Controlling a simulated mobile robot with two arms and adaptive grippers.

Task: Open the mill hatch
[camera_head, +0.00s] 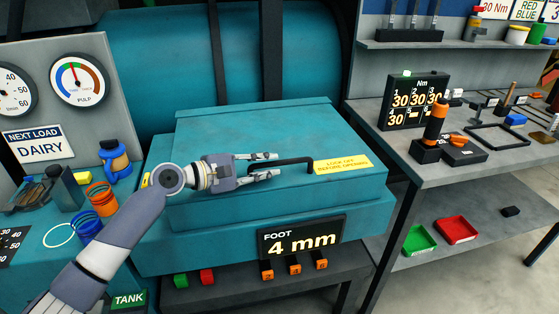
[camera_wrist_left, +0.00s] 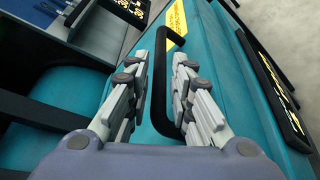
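The mill hatch (camera_head: 265,125) is a teal lid lying flat and shut on the teal mill body. It carries a black bar handle (camera_head: 295,162) and a yellow label (camera_head: 343,163) reading "LOCK OFF BEFORE OPENING". My left gripper (camera_head: 270,166) is open over the lid at the handle's left end. In the left wrist view, the black handle (camera_wrist_left: 159,88) runs between the two spread fingers of this gripper (camera_wrist_left: 155,85). Whether either finger touches it, I cannot tell. My right gripper is in neither view.
A "FOOT 4 mm" display (camera_head: 302,238) sits on the mill's front. A grey bench (camera_head: 480,165) with tools stands at right. The lid around the handle is clear.

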